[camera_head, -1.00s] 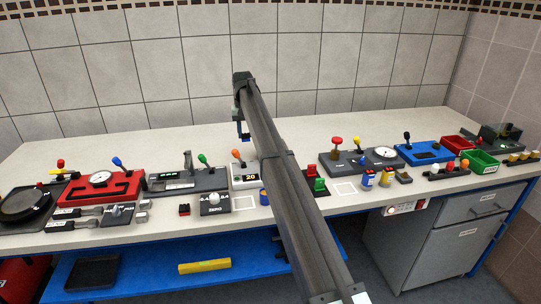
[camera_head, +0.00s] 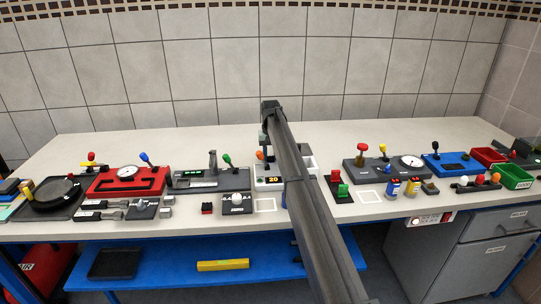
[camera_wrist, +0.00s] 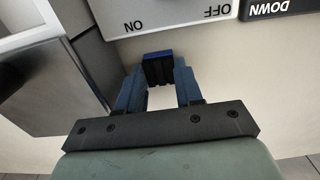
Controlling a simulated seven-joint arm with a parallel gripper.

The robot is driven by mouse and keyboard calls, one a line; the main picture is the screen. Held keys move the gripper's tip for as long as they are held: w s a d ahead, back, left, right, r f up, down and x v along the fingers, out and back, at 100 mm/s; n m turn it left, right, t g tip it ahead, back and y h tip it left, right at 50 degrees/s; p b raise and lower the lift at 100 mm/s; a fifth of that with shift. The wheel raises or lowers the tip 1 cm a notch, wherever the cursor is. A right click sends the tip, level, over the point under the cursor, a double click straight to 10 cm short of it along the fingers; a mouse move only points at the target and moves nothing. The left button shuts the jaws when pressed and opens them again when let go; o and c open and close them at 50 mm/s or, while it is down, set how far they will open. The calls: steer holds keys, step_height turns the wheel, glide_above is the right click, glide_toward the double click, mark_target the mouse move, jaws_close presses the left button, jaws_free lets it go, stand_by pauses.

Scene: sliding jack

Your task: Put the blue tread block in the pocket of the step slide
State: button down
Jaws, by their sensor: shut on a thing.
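The blue tread block (camera_wrist: 158,66) is between the fingertips of my gripper (camera_wrist: 160,78) in the wrist view. It shows a dark ribbed face and a blue edge. My gripper is shut on it, and the block is close to a white panel marked ON and OFF (camera_wrist: 180,14). In the head view my gripper (camera_head: 265,140) is above and behind the box with the orange lever and the 20 display (camera_head: 270,181); my arm hides much of this area. I cannot tell for sure which device is the step slide, and its pocket is not clearly visible.
A grey metal box (camera_wrist: 62,85) stands left of my gripper in the wrist view. A grey device with an upright post (camera_head: 212,180) is left of my arm in the head view; a red and green switch (camera_head: 338,186) is to the right. The back of the bench (camera_head: 160,142) is clear.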

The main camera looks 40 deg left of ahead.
mark_target(270, 158)
steer(key=c, duration=0.7)
jaws_free()
steer(key=shift+c, duration=0.2)
step_height(270, 158, up, 11)
steer(key=shift+r, duration=0.15)
steer(key=shift+o, duration=0.5)
steer(key=shift+r, duration=0.45)
